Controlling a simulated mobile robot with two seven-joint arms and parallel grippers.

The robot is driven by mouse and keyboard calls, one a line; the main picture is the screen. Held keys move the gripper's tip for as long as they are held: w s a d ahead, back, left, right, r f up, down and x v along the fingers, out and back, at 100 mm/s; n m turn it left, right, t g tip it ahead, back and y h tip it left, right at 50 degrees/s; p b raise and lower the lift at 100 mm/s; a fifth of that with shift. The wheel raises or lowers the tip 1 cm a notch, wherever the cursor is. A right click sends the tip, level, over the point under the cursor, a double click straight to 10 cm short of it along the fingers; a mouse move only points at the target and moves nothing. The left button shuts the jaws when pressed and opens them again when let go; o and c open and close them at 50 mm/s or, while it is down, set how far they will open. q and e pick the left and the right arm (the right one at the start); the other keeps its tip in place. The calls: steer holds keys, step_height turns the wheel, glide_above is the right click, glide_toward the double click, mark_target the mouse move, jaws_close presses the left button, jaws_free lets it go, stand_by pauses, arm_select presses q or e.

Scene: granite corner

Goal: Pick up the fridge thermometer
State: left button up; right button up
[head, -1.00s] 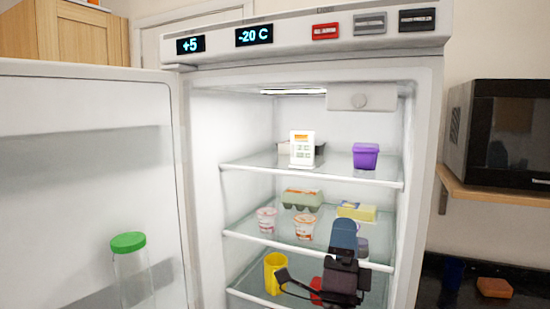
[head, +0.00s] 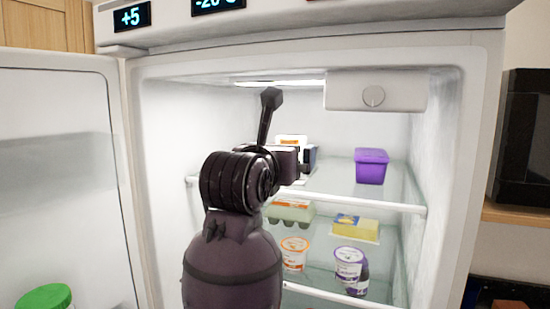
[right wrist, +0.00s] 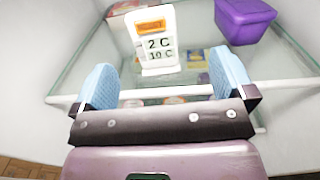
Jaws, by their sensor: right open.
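The fridge thermometer (right wrist: 157,45) is a white upright unit with an orange top panel and a display reading 2 C and 10 C. It stands on the upper glass shelf. In the head view only its top (head: 291,140) shows, as my right arm hides the rest. My right gripper (right wrist: 163,80) is open, with its blue-padded fingers spread to either side. The thermometer stands upright beyond the fingertips, roughly between them, with nothing held. My left gripper is not in view.
A purple tub (head: 371,166) stands right of the thermometer on the same shelf. The shelf's white front rail (head: 370,204) runs below my gripper. Lower down are an egg carton (head: 290,212), a yellow pack (head: 355,228) and yogurt cups (head: 350,268). The open fridge door (head: 60,180) is at left.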

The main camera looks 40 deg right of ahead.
mark_target(290, 143)
steer(key=p+x, duration=0.1)
steer(key=x, duration=0.4)
steer(key=shift+w+r, duration=0.1)
steer(key=shift+w, duration=0.1)
steer(key=shift+w+p+x, duration=0.15)
steer(key=shift+p+x, duration=0.4)
steer(key=shift+x, duration=0.8)
steer(key=shift+w+p+x, duration=0.15)
steer(key=shift+p+x, duration=0.35)
steer(key=shift+x, duration=0.9)
steer(key=shift+a, duration=0.2)
steer(key=c, duration=1)
steer(key=shift+c, duration=0.2)
steer(key=shift+w+a, duration=0.1)
